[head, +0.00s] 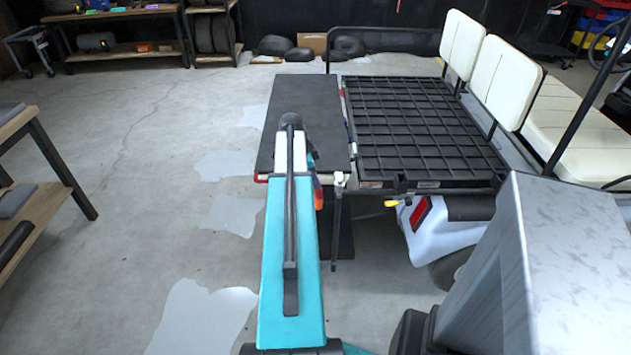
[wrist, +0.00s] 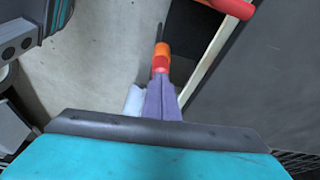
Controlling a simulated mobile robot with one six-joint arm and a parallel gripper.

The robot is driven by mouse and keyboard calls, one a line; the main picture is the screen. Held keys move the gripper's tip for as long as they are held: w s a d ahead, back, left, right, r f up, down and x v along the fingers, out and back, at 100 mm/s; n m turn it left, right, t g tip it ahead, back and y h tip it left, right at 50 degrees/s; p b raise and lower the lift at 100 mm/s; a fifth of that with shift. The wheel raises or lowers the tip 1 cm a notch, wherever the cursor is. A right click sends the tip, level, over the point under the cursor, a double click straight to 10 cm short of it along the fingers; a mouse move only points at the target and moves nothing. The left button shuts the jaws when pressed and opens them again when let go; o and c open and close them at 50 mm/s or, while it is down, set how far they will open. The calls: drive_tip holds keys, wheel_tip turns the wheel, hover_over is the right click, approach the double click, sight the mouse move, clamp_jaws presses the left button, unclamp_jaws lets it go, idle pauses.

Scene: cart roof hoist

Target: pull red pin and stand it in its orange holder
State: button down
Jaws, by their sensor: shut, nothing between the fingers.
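My gripper (wrist: 161,80) is shut and empty; its grey-purple fingers point away from the wrist camera. Just beyond the fingertips is a small red piece (wrist: 160,66), which looks like the red pin. An orange piece (wrist: 162,48), which looks like the holder, lines up directly beyond it. I cannot tell whether the fingertips touch the red piece, nor how deep it sits in the orange one. My arm largely hides the gripper there.
A dark flat panel (head: 305,95) lies beside the cart's black grid bed (head: 420,120). A red bar (head: 261,178) is at its near left corner. A dark upright post (head: 336,230) stands right of my arm. Open floor lies left; a wooden bench (head: 45,200) is at far left.

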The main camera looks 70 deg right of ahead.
drive_tip(key=shift+f, duration=0.2)
drive_tip(key=shift+r, duration=0.15)
drive_tip(key=shift+r+p, duration=0.75)
drive_tip(key=shift+r, duration=0.65)
drive_tip(key=shift+r, duration=0.1)
drive_tip(key=b+v, duration=0.1)
drive_tip(key=v, duration=1.2)
drive_tip(key=shift+r, duration=0.3)
drive_tip(key=shift+w+a, duration=0.1)
